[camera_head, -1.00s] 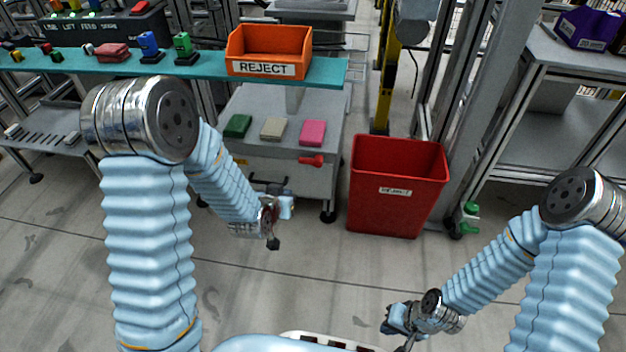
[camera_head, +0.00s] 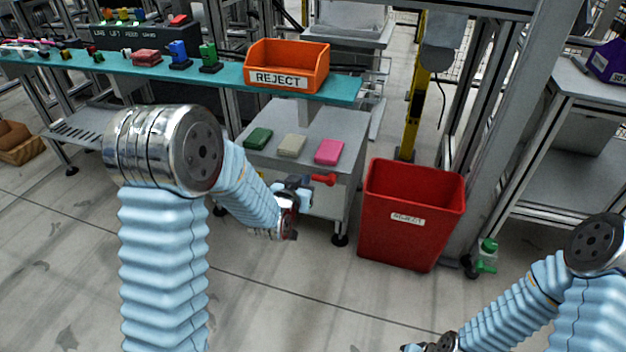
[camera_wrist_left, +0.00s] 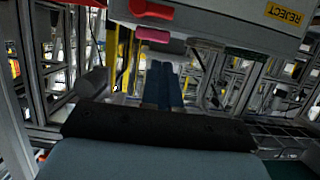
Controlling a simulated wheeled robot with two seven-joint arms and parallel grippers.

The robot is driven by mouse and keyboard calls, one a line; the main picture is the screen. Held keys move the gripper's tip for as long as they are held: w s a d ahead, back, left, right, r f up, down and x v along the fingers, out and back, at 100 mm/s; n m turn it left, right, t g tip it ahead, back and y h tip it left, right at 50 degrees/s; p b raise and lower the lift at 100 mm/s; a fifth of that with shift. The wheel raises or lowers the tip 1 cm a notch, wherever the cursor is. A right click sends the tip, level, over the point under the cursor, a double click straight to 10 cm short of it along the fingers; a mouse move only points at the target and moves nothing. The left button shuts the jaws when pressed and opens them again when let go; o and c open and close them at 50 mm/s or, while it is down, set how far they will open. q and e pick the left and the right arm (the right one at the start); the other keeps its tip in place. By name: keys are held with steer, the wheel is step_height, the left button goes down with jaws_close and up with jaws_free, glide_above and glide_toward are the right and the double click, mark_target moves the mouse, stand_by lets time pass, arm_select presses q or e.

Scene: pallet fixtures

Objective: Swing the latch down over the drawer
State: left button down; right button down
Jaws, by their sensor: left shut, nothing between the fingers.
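The latch (camera_head: 325,179) is a small red lever on the front of the grey cabinet (camera_head: 345,200). It lies about level, its knob end to the right, and also shows at the top of the left wrist view (camera_wrist_left: 152,10). The drawer's outline is hard to make out; my left arm and gripper cover part of the cabinet front. My left gripper (camera_head: 300,190) is shut and empty, just left of and slightly below the latch in the head view; I see no clear contact. Its blue fingers lie together in the left wrist view (camera_wrist_left: 164,85). My right gripper (camera_head: 412,348) is mostly cut off at the bottom edge.
Green (camera_head: 258,138), beige (camera_head: 291,145) and pink (camera_head: 329,151) blocks lie on the cabinet top. A red reject bin (camera_head: 410,235) stands close on its right. An orange reject tray (camera_head: 288,66) sits on the teal shelf (camera_head: 345,90) above. The floor in front is open.

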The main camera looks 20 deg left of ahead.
mark_target(324, 179)
arm_select(q)
steer(key=shift+w+d+f+b, duration=0.1)
steer(key=shift+w+f+b, duration=0.1)
steer(key=shift+w+f, duration=0.95)
steer(key=shift+w+f+b, duration=0.25)
steer(key=shift+w+f, duration=0.5)
steer(key=shift+w, duration=0.8)
steer(key=shift+w+d+f+b, duration=0.1)
steer(key=shift+w+f+b, duration=0.1)
steer(key=shift+w+f, duration=0.95)
steer(key=shift+w+r, duration=0.2)
